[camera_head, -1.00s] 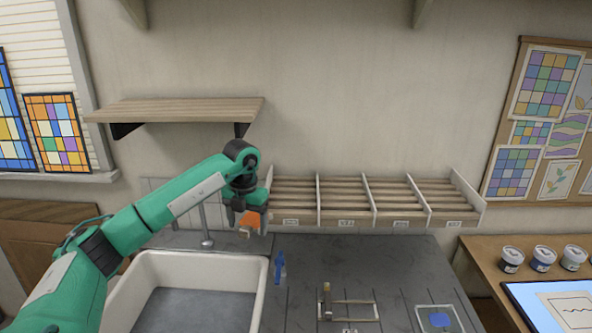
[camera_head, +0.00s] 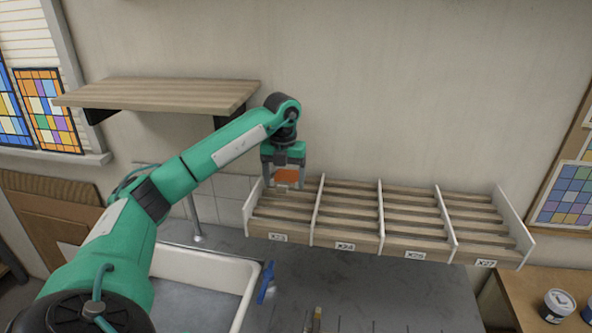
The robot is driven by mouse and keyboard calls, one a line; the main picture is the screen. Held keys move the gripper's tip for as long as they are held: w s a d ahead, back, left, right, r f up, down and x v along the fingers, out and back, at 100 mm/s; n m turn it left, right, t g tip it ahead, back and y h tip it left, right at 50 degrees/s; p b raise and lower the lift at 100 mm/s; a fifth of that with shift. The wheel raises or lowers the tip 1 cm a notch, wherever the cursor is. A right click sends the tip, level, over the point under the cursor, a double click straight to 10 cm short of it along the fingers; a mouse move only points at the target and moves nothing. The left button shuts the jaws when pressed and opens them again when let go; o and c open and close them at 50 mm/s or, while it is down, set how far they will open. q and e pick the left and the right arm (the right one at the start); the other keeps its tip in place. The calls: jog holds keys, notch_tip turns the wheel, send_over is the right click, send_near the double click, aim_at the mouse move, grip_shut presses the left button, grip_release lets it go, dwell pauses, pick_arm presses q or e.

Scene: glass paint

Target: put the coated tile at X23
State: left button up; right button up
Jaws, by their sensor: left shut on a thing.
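My left gripper (camera_head: 285,182) is shut on the orange coated tile (camera_head: 287,175). It holds the tile above the leftmost bay of the slatted wooden rack, whose label X23 (camera_head: 278,237) is on the front edge. The tile hangs below the wrist, in front of the back part of that bay. I cannot tell whether its lower edge touches the slats. My right gripper is not in view.
White dividers part the bays, with X24 (camera_head: 345,246), X25 (camera_head: 415,255) and X27 (camera_head: 486,263) to the right, all empty. A wooden shelf (camera_head: 160,92) is at the upper left. A white sink (camera_head: 205,268), tap (camera_head: 195,220) and blue-handled tool (camera_head: 266,283) are below.

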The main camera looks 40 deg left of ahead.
aim_at(285, 206)
pick_arm(q)
jog(key=shift+w+f, duration=0.2)
jog(key=shift+f+b, duration=0.3)
jog(key=shift+b, duration=0.15)
notch_tip(285, 206, down, 4)
jog(key=shift+s+r+b, duration=0.1)
jog(key=shift+r+b, duration=0.05)
jog(key=shift+b, duration=1.1)
jog(key=shift+f+b, duration=0.35)
jog(key=shift+f, duration=0.15)
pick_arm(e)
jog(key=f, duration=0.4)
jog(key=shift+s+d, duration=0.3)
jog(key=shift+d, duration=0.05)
pick_arm(q)
jog(key=shift+f, duration=0.15)
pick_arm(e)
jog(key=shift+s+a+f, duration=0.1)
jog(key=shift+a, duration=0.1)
pick_arm(q)
jog(key=shift+f, duration=0.4)
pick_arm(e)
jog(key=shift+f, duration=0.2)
pick_arm(q)
jog(key=shift+r, duration=0.15)
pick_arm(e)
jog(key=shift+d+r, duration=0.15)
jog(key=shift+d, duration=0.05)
